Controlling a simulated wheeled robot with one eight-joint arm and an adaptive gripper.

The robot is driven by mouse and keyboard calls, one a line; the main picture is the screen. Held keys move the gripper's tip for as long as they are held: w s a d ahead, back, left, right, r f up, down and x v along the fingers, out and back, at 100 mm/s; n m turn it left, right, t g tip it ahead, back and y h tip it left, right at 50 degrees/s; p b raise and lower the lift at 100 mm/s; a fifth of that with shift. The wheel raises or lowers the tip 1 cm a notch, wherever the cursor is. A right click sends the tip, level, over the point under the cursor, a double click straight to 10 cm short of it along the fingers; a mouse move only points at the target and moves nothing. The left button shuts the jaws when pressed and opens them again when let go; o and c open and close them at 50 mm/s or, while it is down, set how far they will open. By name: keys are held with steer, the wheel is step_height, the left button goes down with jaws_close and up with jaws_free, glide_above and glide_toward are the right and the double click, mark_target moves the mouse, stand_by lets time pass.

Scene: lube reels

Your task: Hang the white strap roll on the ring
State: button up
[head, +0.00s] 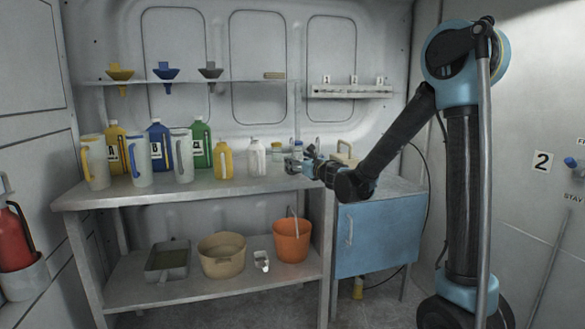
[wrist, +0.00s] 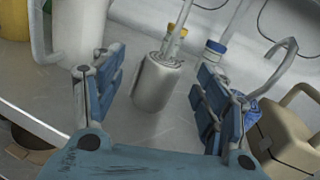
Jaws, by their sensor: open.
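The pale grey-white roll (wrist: 157,82), which looks like the strap roll, stands in the wrist view with a spiral edge on top and a pale strip rising from it. My gripper (wrist: 157,95) is open, with one blue finger on each side of the roll and gaps between. In the head view my gripper (head: 298,165) is low over the right end of the bench top, and the roll cannot be made out there. I cannot pick out the ring for certain; a labelled rack (head: 349,92) hangs on the back wall.
A beige block-like object (wrist: 288,135) is close to the right finger. Jugs and bottles line the bench (head: 200,192) to the left. An orange bucket (head: 291,244) is on the lower shelf.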

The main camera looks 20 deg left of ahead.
mark_target(292, 156)
steer(key=shift+r+x, duration=0.2)
steer(key=shift+x, duration=2.65)
steer(key=shift+w+d, duration=0.1)
steer(key=shift+d, duration=0.1)
steer(key=c, duration=1.3)
